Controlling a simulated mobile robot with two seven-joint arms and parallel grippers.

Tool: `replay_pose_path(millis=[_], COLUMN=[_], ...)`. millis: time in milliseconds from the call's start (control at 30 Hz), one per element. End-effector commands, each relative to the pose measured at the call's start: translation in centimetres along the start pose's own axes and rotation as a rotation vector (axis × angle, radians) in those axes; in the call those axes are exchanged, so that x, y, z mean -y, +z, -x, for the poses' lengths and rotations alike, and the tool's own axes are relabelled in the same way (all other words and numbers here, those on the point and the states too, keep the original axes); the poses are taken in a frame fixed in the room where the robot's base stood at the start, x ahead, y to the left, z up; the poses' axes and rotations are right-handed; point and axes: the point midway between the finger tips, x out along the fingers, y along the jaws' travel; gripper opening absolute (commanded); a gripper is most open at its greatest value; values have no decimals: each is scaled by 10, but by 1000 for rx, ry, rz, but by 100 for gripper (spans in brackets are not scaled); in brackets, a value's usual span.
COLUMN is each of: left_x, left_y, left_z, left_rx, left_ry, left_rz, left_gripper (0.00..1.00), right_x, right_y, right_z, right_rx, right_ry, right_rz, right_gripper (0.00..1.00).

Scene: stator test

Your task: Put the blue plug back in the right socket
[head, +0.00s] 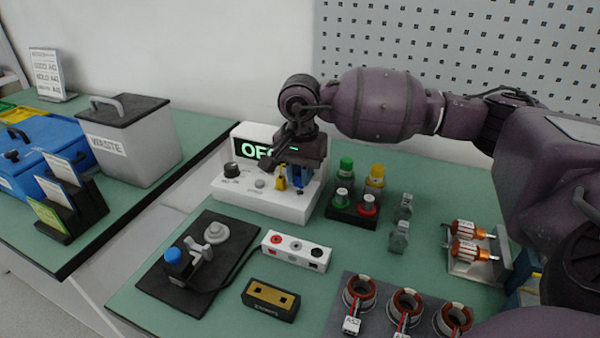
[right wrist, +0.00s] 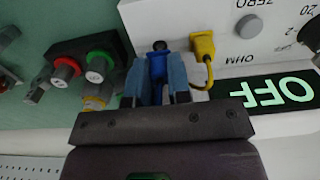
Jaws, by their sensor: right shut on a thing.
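The white tester (head: 262,200) has a lit display reading OFF, a black knob and a grey button. A yellow plug (head: 281,178) stands in its front; it also shows in the right wrist view (right wrist: 203,47), with a cable. My right gripper (head: 298,178) reaches over the tester's right end. In the right wrist view its fingers (right wrist: 157,80) are shut on the blue plug (right wrist: 157,64), right of the yellow plug as the head view sees it. The blue plug's dark end is near the white panel; I cannot tell whether it is in a socket. My left gripper is out of view.
A black rack (head: 352,215) with coloured-cap bottles stands right of the tester. In front are a white terminal box (head: 297,250), a black-and-gold block (head: 270,298) and a dark mat (head: 160,290) with a blue-knobbed fixture. Several copper-wound stators (head: 406,303) sit at the front right.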

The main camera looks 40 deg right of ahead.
Motion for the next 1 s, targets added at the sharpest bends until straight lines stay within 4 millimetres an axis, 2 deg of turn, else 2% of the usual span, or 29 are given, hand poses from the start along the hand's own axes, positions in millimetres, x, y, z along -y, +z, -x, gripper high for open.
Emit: replay_pose_path(millis=[1000], left_x=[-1], left_y=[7], left_z=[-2], left_rx=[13], left_ry=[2], left_rz=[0], left_gripper=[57], right_x=[0], right_y=[0], right_z=[-9], right_rx=[0], right_ry=[1], right_rz=[0], right_gripper=[0])
